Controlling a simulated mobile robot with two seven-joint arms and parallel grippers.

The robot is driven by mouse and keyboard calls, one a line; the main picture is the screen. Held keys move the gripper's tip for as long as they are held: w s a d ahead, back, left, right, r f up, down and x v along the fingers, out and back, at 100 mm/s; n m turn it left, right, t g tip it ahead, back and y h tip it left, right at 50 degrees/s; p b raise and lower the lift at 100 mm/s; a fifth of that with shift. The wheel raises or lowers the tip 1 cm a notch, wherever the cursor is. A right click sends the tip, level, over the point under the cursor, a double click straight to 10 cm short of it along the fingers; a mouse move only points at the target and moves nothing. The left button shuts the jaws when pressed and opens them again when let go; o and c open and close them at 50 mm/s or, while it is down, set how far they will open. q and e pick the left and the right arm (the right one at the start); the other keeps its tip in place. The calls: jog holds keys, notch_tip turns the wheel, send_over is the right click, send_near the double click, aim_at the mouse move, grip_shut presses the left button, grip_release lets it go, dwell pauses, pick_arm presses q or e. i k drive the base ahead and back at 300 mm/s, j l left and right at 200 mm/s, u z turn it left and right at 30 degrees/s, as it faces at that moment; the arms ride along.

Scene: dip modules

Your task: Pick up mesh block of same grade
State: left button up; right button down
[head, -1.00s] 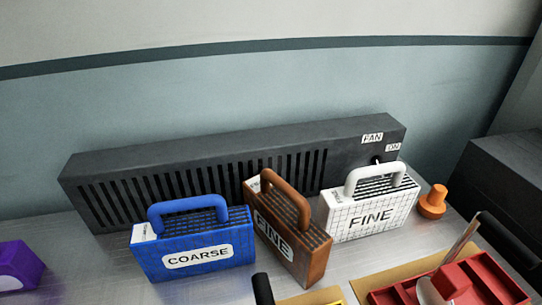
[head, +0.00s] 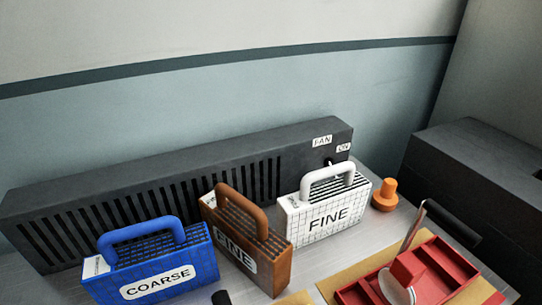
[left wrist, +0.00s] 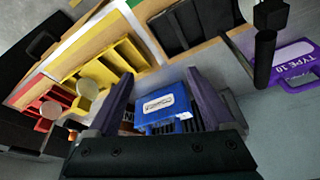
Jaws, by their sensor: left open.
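Three mesh blocks with handles stand in a row in the head view. The blue block (head: 158,275) is labelled COARSE and is at the left. The brown block (head: 245,250) is labelled FINE and stands turned in the middle. The white block (head: 328,212) is labelled FINE and is at the right. In the left wrist view my left gripper (left wrist: 160,105) is open, and the blue block (left wrist: 163,108) shows beyond and between its fingers, with no contact that I can make out. My grippers are not clearly seen in the head view.
A long dark slotted fan unit (head: 200,180) stands behind the blocks. An orange knob (head: 385,194) is right of the white block. A red tray (head: 455,268) lies front right. The left wrist view shows a yellow tray (left wrist: 115,70) and a purple TYPE 10 item (left wrist: 293,68).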

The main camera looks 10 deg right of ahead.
aim_at(307, 216)
jog(key=i+l+u, duration=0.15)
jog(key=l+u, duration=0.35)
jog(key=i+l+u, duration=0.1)
jog(key=l+u, duration=0.35)
jog(key=j, duration=0.1)
